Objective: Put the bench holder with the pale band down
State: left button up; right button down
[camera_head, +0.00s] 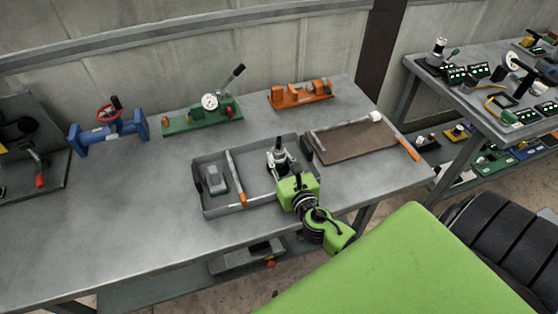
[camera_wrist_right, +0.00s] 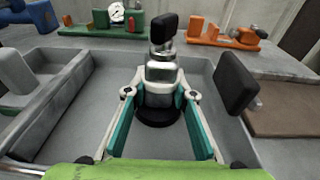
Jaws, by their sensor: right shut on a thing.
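The bench holder (camera_head: 278,157) is a small silver upright piece with a black top and a pale, whitish band low on its body. It is at the right compartment of the grey tray (camera_head: 205,197). My right gripper (camera_head: 286,167) is shut on it from the front. In the right wrist view the holder (camera_wrist_right: 161,72) stands upright between the teal fingers of the right gripper (camera_wrist_right: 160,93), with a dark round base below. I cannot tell whether the base touches the tray floor. My left gripper is not in view.
The tray's left compartment holds a grey block (camera_head: 216,180); an orange-handled tool (camera_head: 237,182) lies near the divider. A brown mat (camera_head: 355,143) with tools lies right. Behind stand green (camera_head: 203,118), orange (camera_head: 300,95) and blue (camera_head: 108,131) fixtures. The left front bench is clear.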

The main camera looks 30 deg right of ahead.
jog(key=shift+r, duration=0.15)
jog(key=shift+f, duration=0.3)
jog(key=c, duration=1.7)
grip_release()
jog(key=shift+r, duration=0.1)
jog(key=shift+r, duration=0.25)
jog(key=v, duration=0.3)
jog(key=b+v, duration=0.1)
jog(key=v, duration=0.3)
jog(key=b+v, duration=0.1)
jog(key=v, duration=0.2)
jog(key=shift+s+a+f, duration=0.1)
jog(key=shift+s+f, duration=0.15)
jog(key=shift+s, duration=0.15)
jog(key=shift+s+a+r, duration=0.1)
jog(key=shift+s+r, duration=0.15)
jog(key=shift+s, duration=0.4)
